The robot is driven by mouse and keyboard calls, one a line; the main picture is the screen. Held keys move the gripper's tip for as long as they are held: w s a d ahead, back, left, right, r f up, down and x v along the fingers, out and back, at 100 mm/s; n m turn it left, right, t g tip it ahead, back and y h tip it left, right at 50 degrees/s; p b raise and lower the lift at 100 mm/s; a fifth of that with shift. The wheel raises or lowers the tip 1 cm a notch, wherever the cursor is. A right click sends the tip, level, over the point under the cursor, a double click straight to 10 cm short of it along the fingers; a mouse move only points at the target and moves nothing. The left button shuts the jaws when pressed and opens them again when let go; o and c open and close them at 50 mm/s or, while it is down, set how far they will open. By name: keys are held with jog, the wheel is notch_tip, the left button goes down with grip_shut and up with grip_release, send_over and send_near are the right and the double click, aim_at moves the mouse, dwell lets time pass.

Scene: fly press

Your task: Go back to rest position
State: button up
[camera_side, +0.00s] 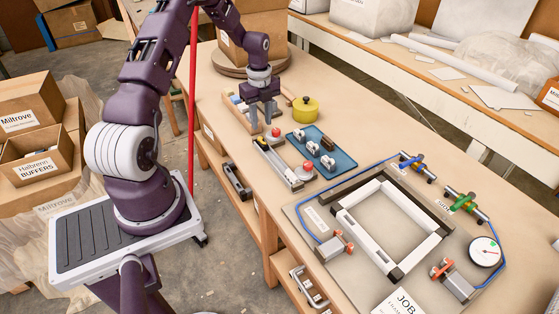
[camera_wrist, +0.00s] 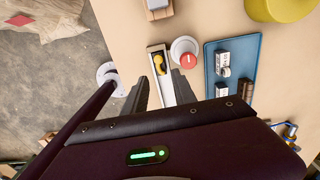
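My gripper (camera_side: 261,117) hangs fingers down over the left part of the workbench, at the end of my bent arm. Its two fingers also show in the wrist view (camera_wrist: 161,92), spread apart with nothing held between them. Below and ahead of them in the wrist view is a narrow pale channel (camera_wrist: 153,53) with a yellow-and-black piece in it. A red-topped round knob (camera_wrist: 186,60) stands just right of the channel. I cannot tell the exact height of the fingertips above the bench.
A blue tray (camera_side: 343,161) with small parts and a yellow pot (camera_side: 305,112) stand close to my gripper. A white-and-black frame (camera_side: 340,219), clamps and a dial gauge (camera_side: 485,252) occupy the right side. A red pole (camera_side: 192,110) rises near my arm. Cardboard boxes (camera_side: 35,165) stand left.

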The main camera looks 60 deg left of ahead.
jog(key=s+d+r+n+t+y, duration=0.1)
jog(key=d+r+n, duration=0.3)
jog(key=d+r, duration=0.55)
jog(key=s+d+r+n+t+y, duration=0.1)
jog(key=d+r+n, duration=0.2)
jog(key=d+r, duration=0.65)
jog(key=s+d+r+n+t+h, duration=0.1)
jog(key=s+d+r+n, duration=0.3)
jog(key=s, duration=0.6)
jog(key=s+d+r+n+t+h, duration=0.1)
jog(key=s+d+r+n+t, duration=0.1)
jog(key=s+d+r+n, duration=0.2)
jog(key=s+d+n, duration=0.3)
jog(key=s+d, duration=0.1)
jog(key=s, duration=0.2)
jog(key=shift+d+r+t, duration=0.15)
jog(key=shift+d+t, duration=0.15)
jog(key=shift+d, duration=0.05)
jog(key=shift+w, duration=0.1)
